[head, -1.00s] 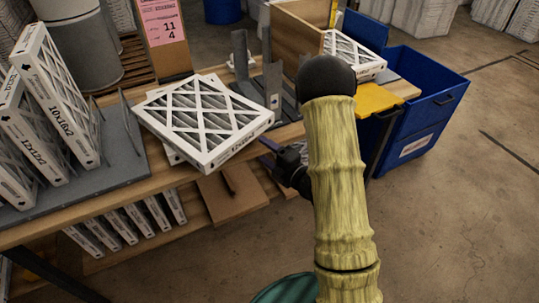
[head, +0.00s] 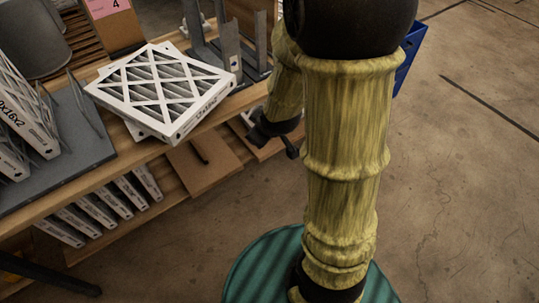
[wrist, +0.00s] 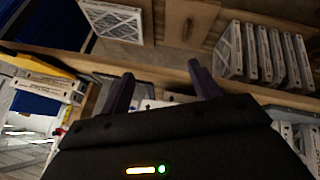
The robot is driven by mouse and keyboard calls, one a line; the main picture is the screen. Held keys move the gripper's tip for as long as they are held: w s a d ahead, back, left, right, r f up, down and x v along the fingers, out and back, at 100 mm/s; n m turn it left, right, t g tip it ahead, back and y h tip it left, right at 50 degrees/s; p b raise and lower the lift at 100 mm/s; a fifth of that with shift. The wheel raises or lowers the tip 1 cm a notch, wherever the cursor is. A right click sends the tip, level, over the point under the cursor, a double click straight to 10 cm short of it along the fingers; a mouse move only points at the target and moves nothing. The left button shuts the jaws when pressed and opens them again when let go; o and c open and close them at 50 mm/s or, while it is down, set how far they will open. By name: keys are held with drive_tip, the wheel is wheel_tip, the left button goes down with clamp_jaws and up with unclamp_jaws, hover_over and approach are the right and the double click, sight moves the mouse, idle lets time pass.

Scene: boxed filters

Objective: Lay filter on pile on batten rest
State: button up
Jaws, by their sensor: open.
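A white-framed pleated filter (head: 165,85) lies flat on top of the pile on the wooden bench in the head view. A lower filter (head: 150,134) shows only as an edge beneath it, and the top one sits turned relative to it. The batten rest under the pile is hidden. My gripper (wrist: 160,76) shows in the wrist view with its two dark fingers spread and nothing between them. In the head view my wrist is right of the pile, apart from it, and the fingers cannot be made out.
Grey upright dividers (head: 228,42) stand just behind the pile. A grey rack (head: 75,140) with upright filters (head: 22,110) is at left. More filters (head: 105,200) stand on the lower shelf beside a brown panel (head: 205,175).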

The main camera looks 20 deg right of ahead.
drive_tip(key=s+a+r+m+g, duration=0.2)
drive_tip(key=s+m+g, duration=0.2)
drive_tip(key=s, duration=0.6)
drive_tip(key=m, duration=0.2)
drive_tip(key=shift+s+m, duration=0.3)
